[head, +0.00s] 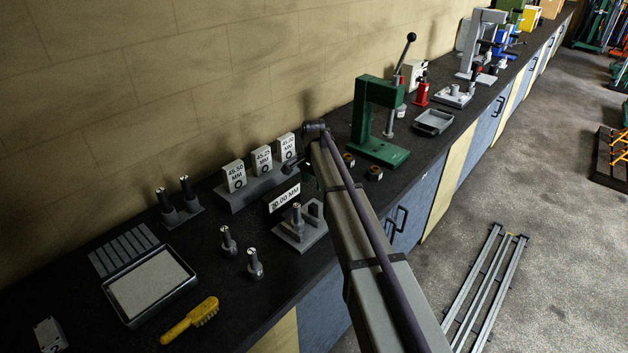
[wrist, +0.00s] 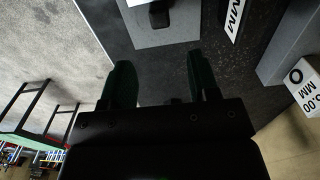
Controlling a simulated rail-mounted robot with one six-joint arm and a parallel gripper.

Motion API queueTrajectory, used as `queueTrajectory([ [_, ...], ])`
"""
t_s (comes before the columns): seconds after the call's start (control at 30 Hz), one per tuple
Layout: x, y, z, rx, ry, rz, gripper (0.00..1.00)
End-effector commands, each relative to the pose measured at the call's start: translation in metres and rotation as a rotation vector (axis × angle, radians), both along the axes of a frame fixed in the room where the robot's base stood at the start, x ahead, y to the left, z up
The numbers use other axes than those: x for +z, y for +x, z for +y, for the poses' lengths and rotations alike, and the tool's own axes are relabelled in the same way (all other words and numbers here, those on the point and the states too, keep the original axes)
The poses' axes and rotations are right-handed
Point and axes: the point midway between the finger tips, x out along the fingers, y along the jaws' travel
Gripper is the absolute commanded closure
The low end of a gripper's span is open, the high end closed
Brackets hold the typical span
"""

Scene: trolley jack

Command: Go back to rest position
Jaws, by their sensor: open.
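My gripper (wrist: 160,66) shows in the wrist view with its two green fingers spread apart and nothing between them. Dark bench top lies behind the gap. In the head view my arm reaches up from the bottom right over the bench's front edge, and the arm hides most of the gripper. A grey fixture with a post (head: 300,232) stands just left of the arm; its grey base (wrist: 165,30) is beyond the fingertips in the wrist view. The 20.00 MM sign (head: 284,198) stands behind the fixture.
Marked blocks (head: 261,160) stand on a grey stand behind the sign. A green press (head: 379,125) is close right of the arm. The floor right of the bench holds a metal rail frame (head: 484,288).

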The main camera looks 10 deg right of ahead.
Motion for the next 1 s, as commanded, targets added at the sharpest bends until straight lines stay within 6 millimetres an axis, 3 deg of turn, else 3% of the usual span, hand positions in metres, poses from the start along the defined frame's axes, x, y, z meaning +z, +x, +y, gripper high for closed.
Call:
queueTrajectory([
  [0.2,-0.001,0.000,0.000,0.082,0.000,0.000,0.45],
  [0.27,-0.001,-0.020,0.001,0.218,-0.001,0.001,0.45],
  [0.5,-0.051,-0.238,0.014,0.829,0.000,0.002,0.45],
  [0.6,-0.071,-0.305,0.018,0.937,0.000,0.002,0.45],
  [0.63,-0.076,-0.319,0.019,0.943,0.000,0.002,0.45],
  [0.73,-0.089,-0.343,0.021,0.947,0.000,0.002,0.45],
  [1.0,-0.086,-0.336,0.022,0.946,0.000,0.002,0.45],
])
